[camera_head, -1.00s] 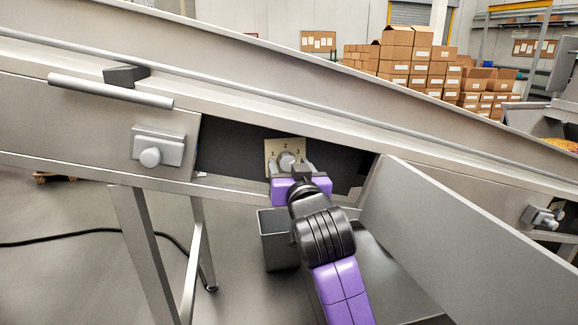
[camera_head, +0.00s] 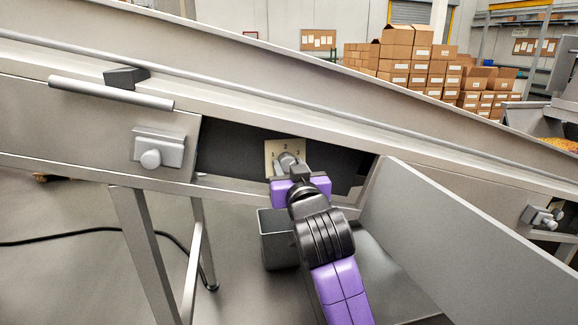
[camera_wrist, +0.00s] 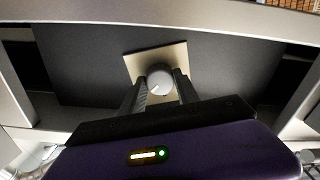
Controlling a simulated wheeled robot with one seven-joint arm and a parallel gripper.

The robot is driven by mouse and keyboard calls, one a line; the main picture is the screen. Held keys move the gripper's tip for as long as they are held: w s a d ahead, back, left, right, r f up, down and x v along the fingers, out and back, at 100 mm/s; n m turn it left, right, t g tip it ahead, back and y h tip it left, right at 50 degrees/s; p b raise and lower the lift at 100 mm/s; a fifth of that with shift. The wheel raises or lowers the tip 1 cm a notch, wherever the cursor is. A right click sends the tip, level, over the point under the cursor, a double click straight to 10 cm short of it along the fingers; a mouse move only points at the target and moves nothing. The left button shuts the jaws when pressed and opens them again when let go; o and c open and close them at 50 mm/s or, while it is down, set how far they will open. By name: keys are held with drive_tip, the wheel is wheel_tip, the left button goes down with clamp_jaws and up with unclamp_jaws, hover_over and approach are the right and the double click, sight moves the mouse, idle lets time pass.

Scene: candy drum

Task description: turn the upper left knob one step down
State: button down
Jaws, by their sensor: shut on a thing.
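The knob (camera_wrist: 159,80) is a round grey dial on a square beige plate (camera_wrist: 135,64), set in a dark recess of the slanted metal frame. In the head view my purple gripper hides the plate's lower part. A mark shows on the knob's lower left in the wrist view; which number it points at is unclear.
A grey bin (camera_head: 277,240) stands below my gripper.

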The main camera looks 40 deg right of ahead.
drive_tip(key=n+p, duration=0.2)
drive_tip(key=n, duration=0.1)
drive_tip(key=n+p, duration=0.2)
drive_tip(key=shift+r+n, duration=0.2)
drive_tip(key=shift+n, duration=0.2)
drive_tip(key=n+p, duration=0.4)
drive_tip(key=shift+f+n, duration=0.15)
drive_tip(key=shift+n, duration=0.25)
drive_tip(key=c, duration=0.9)
unclamp_jaws()
drive_tip(key=b+v, duration=0.1)
drive_tip(key=v, duration=0.6)
drive_tip(key=shift+s+a, duration=0.25)
drive_tip(key=shift+s, duration=0.1)
